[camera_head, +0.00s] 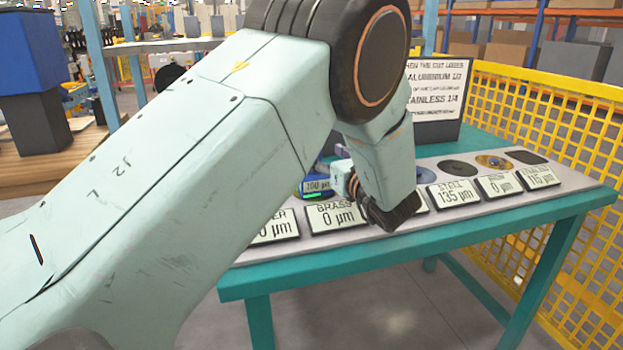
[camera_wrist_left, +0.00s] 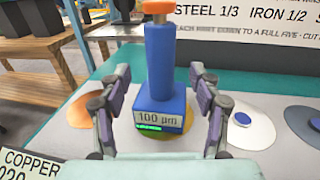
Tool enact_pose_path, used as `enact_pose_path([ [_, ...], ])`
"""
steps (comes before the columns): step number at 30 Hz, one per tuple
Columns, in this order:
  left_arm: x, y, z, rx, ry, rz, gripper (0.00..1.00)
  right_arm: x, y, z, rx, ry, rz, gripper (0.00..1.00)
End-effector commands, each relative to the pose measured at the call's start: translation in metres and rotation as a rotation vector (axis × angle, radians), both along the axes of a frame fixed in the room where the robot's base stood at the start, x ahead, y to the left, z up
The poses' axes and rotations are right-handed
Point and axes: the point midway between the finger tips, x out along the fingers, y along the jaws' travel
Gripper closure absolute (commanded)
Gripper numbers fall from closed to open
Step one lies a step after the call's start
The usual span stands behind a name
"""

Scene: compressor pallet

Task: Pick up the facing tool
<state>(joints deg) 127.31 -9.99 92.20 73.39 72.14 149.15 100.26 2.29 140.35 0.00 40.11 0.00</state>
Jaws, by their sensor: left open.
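The facing tool (camera_wrist_left: 160,70) is an upright blue block with a blue post and an orange top. A "100 µm" display and a small green bar are on its front. It appears to stand on or just in front of a brass-coloured disc. In the head view only its blue base (camera_head: 314,188) shows, the rest hidden by my arm. My left gripper (camera_wrist_left: 160,78) is open, with one finger on each side of the tool; contact is not visible. In the head view the gripper (camera_head: 346,180) is mostly hidden behind my wrist.
The teal table (camera_head: 430,240) carries a grey panel with metal discs and labels such as the steel label (camera_head: 455,191). A copper disc (camera_wrist_left: 80,112) lies left of the tool. A sign (camera_head: 440,90) stands behind. A yellow mesh fence (camera_head: 550,130) borders the right.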

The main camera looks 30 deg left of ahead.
Motion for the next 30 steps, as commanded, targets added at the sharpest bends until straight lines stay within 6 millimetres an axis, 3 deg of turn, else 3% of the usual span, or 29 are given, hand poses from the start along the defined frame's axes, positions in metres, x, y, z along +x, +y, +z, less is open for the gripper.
enact_pose_path([
  [15,0.033,0.053,0.008,-0.001,-0.001,0.001,0.37,0.0,0.0,-0.014,0.0,0.001,0.0,1.0],
  [24,0.037,0.058,0.009,0.001,0.0,0.0,0.37,0.0,0.0,-0.014,0.0,0.001,0.0,1.0],
  [30,0.037,0.058,0.009,0.001,0.0,0.0,0.54,0.0,0.0,-0.014,0.0,0.0,0.0,1.0],
])
